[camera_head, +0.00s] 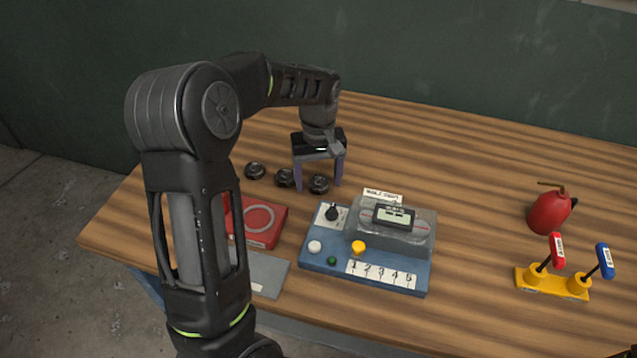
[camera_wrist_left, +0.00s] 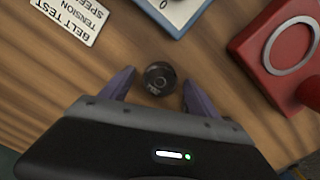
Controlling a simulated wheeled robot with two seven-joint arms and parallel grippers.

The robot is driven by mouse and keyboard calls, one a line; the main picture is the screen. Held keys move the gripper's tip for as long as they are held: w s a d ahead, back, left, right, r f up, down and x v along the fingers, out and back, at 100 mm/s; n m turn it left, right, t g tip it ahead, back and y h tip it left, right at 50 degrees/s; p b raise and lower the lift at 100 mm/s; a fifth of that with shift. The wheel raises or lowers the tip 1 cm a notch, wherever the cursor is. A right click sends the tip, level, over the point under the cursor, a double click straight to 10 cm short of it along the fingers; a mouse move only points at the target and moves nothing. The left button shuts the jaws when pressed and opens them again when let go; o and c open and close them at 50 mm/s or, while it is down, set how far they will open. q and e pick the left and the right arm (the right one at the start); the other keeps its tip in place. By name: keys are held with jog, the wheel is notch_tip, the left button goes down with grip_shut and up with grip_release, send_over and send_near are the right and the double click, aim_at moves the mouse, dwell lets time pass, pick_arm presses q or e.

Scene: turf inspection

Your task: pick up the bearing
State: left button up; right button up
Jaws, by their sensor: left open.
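Three small black ring-shaped bearings lie in a row on the wooden table in the head view: a left one (camera_head: 255,170), a middle one (camera_head: 285,178) and a right one (camera_head: 319,184). My left gripper (camera_head: 318,186) points down over the right end of the row, its two purple fingers apart. In the left wrist view, one bearing (camera_wrist_left: 160,78) lies between the spread fingers of my left gripper (camera_wrist_left: 158,84), with gaps on both sides. The other two bearings do not show in the wrist view. My right gripper is not in view.
A blue test unit (camera_head: 335,258) with knobs and a display stands in front of the bearings. A red block with a ring (camera_head: 268,228) and a grey plate (camera_head: 265,272) are partly behind my left arm. A red oiler (camera_head: 550,212) and yellow tool stand (camera_head: 540,284) are right.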

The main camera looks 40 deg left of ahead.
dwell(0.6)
pick_arm(q)
grip_shut()
dwell(0.6)
